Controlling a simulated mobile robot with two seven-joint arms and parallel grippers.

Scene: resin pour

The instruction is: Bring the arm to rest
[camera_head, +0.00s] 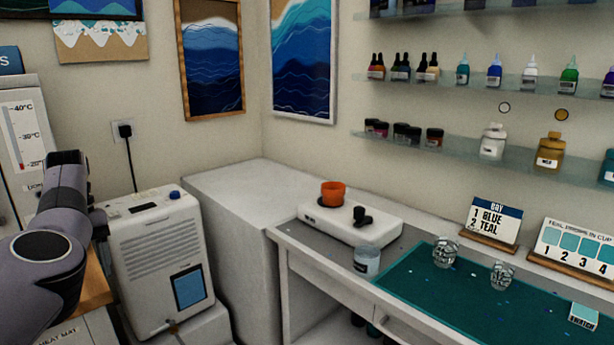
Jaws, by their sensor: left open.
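My left arm (48,250) comes in at the left edge, bent, in front of a white appliance. Only a small dark part of my left gripper (100,224) shows past the arm, beside the appliance's left side. It is open, and I see nothing held in it; its fingertips are mostly hidden. It is well apart from the workbench. My right gripper is not in view.
The white appliance (155,255) stands close to my left arm. An orange cup (333,193) sits on a white device (350,224). Clear cups (445,252) stand on a teal mat (430,297), with a jar (367,262) nearby. Bottles line the wall shelves (450,82).

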